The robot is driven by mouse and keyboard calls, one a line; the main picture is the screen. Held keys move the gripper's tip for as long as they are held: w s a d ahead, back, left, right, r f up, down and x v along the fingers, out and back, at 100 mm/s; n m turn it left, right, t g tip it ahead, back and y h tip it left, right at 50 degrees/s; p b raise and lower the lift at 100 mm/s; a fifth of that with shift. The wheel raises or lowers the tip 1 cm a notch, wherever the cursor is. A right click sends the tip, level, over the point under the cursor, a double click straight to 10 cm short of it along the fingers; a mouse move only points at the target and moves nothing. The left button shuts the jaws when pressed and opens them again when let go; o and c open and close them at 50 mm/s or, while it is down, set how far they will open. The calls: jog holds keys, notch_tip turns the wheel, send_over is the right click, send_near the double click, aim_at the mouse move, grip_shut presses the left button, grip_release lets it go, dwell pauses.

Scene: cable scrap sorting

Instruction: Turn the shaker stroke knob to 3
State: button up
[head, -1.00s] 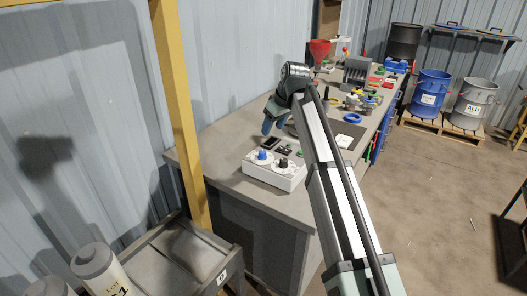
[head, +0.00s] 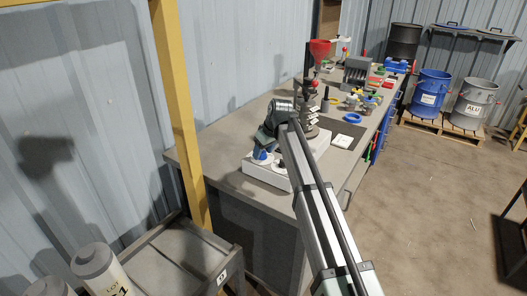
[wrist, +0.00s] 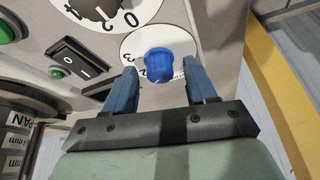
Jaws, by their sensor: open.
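The white control box (head: 262,174) sits on the near end of the grey bench, with a blue knob and a black knob. In the wrist view the blue knob (wrist: 159,64) stands on a white dial (wrist: 133,44) with a 3 at its left and a 2 lower down; its pointer is hard to read. My gripper (wrist: 160,70) is open, one blue finger on each side of the blue knob, and contact is not clear. The black knob (wrist: 92,8) has its own numbered dial, cut off at the top. No name label for either knob is readable.
A black rocker switch (wrist: 75,62) and green buttons (wrist: 8,32) are beside the dials. A yellow post (head: 178,100) rises at the bench's left.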

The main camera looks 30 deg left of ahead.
jog(key=shift+f, duration=0.2)
grip_shut()
dwell(0.5)
